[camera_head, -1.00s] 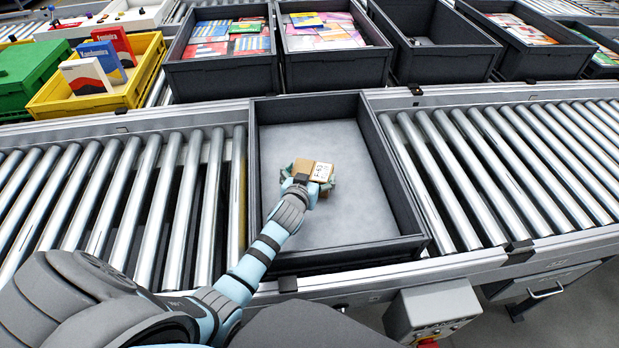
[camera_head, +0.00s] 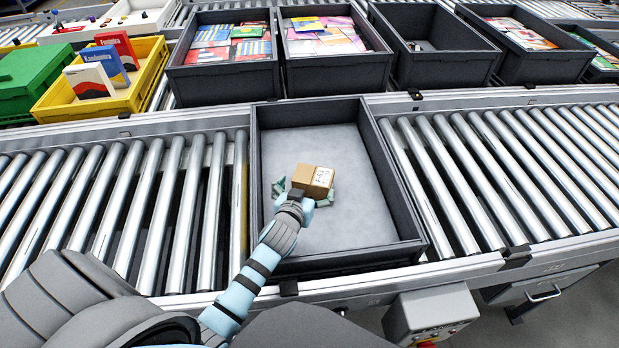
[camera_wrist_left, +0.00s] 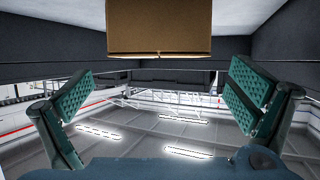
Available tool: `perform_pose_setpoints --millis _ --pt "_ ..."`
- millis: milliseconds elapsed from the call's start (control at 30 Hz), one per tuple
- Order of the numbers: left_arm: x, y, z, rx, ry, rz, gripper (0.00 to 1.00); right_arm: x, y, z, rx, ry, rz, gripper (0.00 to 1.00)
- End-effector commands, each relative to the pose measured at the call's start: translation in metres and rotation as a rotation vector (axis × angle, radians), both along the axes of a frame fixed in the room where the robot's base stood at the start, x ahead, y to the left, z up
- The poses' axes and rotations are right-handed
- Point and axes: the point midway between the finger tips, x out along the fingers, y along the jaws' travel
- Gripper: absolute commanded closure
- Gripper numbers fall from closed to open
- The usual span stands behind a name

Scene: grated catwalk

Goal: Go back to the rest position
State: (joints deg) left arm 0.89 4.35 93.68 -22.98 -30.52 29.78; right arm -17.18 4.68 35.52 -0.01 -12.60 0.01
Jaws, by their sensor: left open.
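A small brown cardboard box (camera_head: 307,175) with a white printed label lies on the floor of the open dark grey tote (camera_head: 385,165). My left gripper (camera_head: 304,194) is inside the tote, just on the near side of the box. Its fingers are spread apart and hold nothing. In the left wrist view the box (camera_wrist_left: 178,28) fills the top middle, beyond the open left gripper (camera_wrist_left: 160,92), with clear space between it and both green-padded fingers. My right gripper is in neither view.
The tote sits between runs of metal rollers (camera_head: 180,205). Behind stand several dark totes, some with books (camera_head: 232,42), and a yellow crate (camera_head: 100,103) with books beside a green crate (camera_head: 30,80). A grey control box (camera_head: 432,312) is at the front right. The tote's right side is empty.

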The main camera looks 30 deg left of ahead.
Motion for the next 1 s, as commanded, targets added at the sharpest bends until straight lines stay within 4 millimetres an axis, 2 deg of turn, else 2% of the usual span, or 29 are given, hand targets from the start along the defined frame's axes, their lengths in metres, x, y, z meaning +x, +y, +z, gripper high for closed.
perform_pose_setpoints --millis 33,167,633,733,900,1000 --pt "-0.008 -0.002 0.005 0.000 0.001 0.000 0.00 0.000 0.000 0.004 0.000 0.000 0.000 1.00" --pt "-0.017 -0.004 0.007 0.000 0.000 0.001 0.00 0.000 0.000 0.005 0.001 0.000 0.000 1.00" --pt "-0.017 -0.004 0.009 0.000 0.000 0.001 0.00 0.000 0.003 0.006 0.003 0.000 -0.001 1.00" --pt "-0.017 -0.004 0.024 0.000 0.000 0.001 0.00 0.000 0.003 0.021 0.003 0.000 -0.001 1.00" --pt "-0.017 -0.004 0.063 0.001 -0.001 0.001 0.00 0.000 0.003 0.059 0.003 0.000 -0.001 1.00" --pt "-0.017 -0.004 0.077 0.000 0.000 0.001 0.00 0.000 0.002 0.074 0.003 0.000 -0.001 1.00"
